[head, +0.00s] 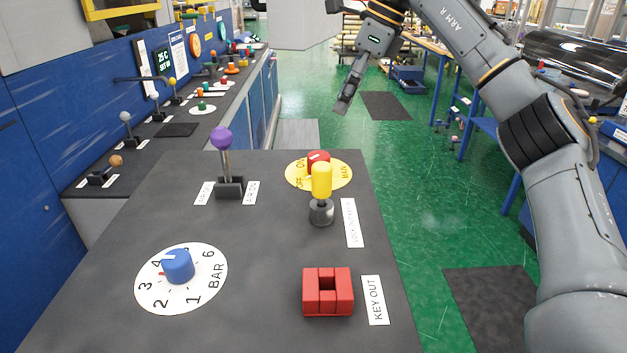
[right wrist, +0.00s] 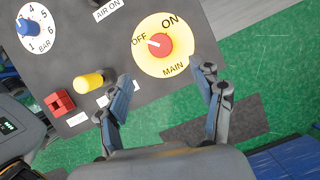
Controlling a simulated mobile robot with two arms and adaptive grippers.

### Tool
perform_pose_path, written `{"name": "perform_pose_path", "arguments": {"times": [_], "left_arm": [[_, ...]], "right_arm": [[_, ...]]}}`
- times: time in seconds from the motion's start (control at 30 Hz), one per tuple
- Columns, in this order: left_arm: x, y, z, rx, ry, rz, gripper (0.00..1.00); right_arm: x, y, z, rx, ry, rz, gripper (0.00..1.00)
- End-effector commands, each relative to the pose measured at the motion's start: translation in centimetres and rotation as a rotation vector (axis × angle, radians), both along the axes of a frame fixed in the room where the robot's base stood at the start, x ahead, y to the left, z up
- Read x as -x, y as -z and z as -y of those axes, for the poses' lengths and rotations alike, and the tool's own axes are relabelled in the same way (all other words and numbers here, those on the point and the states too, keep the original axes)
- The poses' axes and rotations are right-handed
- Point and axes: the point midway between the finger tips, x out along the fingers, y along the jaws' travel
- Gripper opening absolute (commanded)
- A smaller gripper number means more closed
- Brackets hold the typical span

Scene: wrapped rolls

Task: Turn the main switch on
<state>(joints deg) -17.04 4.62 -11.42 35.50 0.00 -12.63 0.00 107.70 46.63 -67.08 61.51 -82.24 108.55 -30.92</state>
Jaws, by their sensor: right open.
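The main switch is a red knob (head: 318,157) on a yellow disc (head: 297,177) at the far right of the dark panel. In the right wrist view the knob (right wrist: 158,46) has a white mark pointing towards OFF; ON is at the disc's upper right. In the head view a yellow-topped lever partly hides the disc. My right gripper (head: 343,104) is beyond the panel's far right, above and apart from the knob. In the right wrist view its fingers (right wrist: 167,88) are spread and empty, with the disc ahead of them. My left gripper is not in view.
The yellow-topped lever (head: 321,182) stands just in front of the disc. A purple-knobbed lever (head: 221,139), a blue BAR dial (head: 178,266) and a red block (head: 327,292) are on the panel.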

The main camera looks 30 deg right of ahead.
Motion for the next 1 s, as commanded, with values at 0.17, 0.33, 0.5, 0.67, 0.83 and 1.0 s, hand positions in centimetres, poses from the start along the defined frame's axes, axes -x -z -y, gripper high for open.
{"name": "perform_pose_path", "arguments": {"times": [0.17, 0.33, 0.5, 0.67, 0.83, 1.0], "left_arm": [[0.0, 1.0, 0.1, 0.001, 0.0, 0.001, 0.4], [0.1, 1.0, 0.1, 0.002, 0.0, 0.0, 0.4], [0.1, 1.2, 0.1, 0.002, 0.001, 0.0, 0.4], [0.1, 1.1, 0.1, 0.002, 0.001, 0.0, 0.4], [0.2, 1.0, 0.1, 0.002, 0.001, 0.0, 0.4], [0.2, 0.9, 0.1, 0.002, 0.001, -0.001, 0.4]], "right_arm": [[-0.1, 1.2, -0.1, 0.0, 0.0, 0.0, 0.67], [-0.5, 3.2, -0.7, 0.001, 0.0, -0.002, 0.67], [-1.3, 6.5, -1.8, 0.0, -0.001, -0.003, 0.67], [-2.1, 9.5, -2.9, 0.001, -0.001, -0.003, 0.67], [-2.7, 11.9, -3.7, 0.0, -0.001, -0.001, 0.67], [-3.1, 13.2, -4.1, 0.0, 0.0, 0.0, 0.67]]}}
